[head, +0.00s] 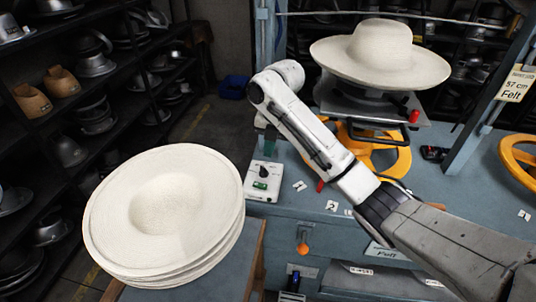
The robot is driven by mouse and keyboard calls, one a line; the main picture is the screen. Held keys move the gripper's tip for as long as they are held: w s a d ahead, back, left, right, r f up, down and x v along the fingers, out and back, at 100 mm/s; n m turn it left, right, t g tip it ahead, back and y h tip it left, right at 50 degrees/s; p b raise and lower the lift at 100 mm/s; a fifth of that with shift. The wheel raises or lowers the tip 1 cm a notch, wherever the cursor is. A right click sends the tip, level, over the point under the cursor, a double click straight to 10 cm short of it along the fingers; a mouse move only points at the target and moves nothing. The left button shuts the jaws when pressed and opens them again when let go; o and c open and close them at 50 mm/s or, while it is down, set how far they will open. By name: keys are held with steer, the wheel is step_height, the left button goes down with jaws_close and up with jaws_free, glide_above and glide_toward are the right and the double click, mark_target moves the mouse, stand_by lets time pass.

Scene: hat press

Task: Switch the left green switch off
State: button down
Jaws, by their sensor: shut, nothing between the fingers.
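A small pale control box (250,190) sits at the left end of the blue-grey bench. No second green switch is clear on the bench top. My arm reaches in from the lower right and bends up and left over the bench, to the right of the box. My gripper does not show; the far end of the arm is hidden behind its white joint.
A stack of pale hats (165,215) fills the lower left. An orange knob (302,248) is on the bench front. Dark shelves (110,85) stand left.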

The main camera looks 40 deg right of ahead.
mark_target(256, 184)
stand_by(0.3)
steer(key=shift+w+a+r, duration=0.25)
steer(key=shift+w+a, duration=0.1)
steer(key=shift+w, duration=0.4)
steer(key=shift+f, duration=0.1)
steer(key=f, duration=0.4)
steer(key=w+a+f, duration=0.1)
steer(key=f, duration=0.4)
steer(key=f+p, duration=0.1)
steer(key=f, duration=0.3)
steer(key=shift+w+a+f, duration=0.15)
steer(key=shift+w+f, duration=0.1)
steer(key=shift+w, duration=0.1)
steer(key=shift+f, duration=0.1)
steer(key=shift+f, duration=0.1)
